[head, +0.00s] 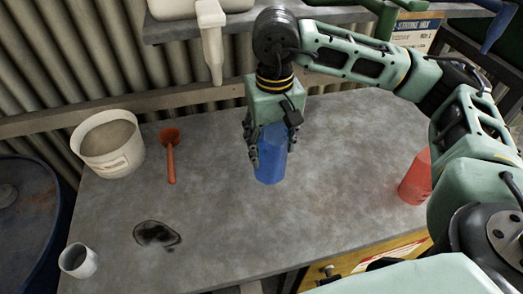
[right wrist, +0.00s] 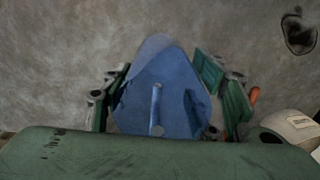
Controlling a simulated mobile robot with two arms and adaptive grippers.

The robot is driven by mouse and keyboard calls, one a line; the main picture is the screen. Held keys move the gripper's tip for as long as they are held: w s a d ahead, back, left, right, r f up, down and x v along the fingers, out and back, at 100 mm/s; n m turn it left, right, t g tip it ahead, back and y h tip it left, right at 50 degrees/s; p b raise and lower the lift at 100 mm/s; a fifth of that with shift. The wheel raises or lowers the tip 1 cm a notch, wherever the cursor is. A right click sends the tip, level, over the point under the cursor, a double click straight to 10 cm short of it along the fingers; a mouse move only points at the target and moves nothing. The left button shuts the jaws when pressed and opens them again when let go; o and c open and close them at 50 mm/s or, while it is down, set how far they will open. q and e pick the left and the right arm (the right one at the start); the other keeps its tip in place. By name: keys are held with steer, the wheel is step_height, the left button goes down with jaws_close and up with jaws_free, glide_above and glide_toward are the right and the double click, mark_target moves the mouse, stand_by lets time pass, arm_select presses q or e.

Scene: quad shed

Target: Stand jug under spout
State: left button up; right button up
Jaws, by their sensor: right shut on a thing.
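A blue jug (head: 271,160) is upright on or just above the grey bench, near its middle; I cannot tell whether its base touches. My right gripper (head: 268,152) comes down on it from above, with fingers on both sides, and is shut on it. In the right wrist view the jug (right wrist: 160,90) sits between the two finger sets (right wrist: 165,95), its inside and a rod-like part showing. A white spout (head: 212,45) hangs from a white container on the shelf, behind and to the left of the jug. My left gripper is not in view.
A white bucket (head: 108,145), an orange scoop (head: 171,157) and a white cup (head: 78,260) stand or lie on the left. A red container (head: 415,178) is at right. The shelf (head: 170,30) overhangs the back.

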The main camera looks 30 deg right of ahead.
steer(key=shift+w+a+f+p, duration=0.15)
steer(key=shift+w+a+f, duration=0.3)
steer(key=shift+w, duration=0.2)
steer(key=shift+w+a+f+p, duration=0.15)
steer(key=shift+w+a+f, duration=0.25)
steer(key=shift+w, duration=0.2)
steer(key=shift+f, duration=0.4)
step_height(320, 180, down, 2)
steer(key=shift+s+f+p, duration=0.1)
steer(key=shift+f+p, duration=0.1)
steer(key=shift+p, duration=0.55)
steer(key=shift+d+f, duration=0.1)
steer(key=shift+f, duration=0.45)
steer(key=o, duration=0.7)
steer(key=shift+f+b, duration=0.1)
steer(key=shift+b, duration=0.2)
steer(key=o, duration=0.4)
steer(key=shift+c, duration=0.2)
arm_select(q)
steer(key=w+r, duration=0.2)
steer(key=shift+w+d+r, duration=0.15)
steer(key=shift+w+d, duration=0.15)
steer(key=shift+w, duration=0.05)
arm_select(e)
steer(key=shift+o, duration=0.5)
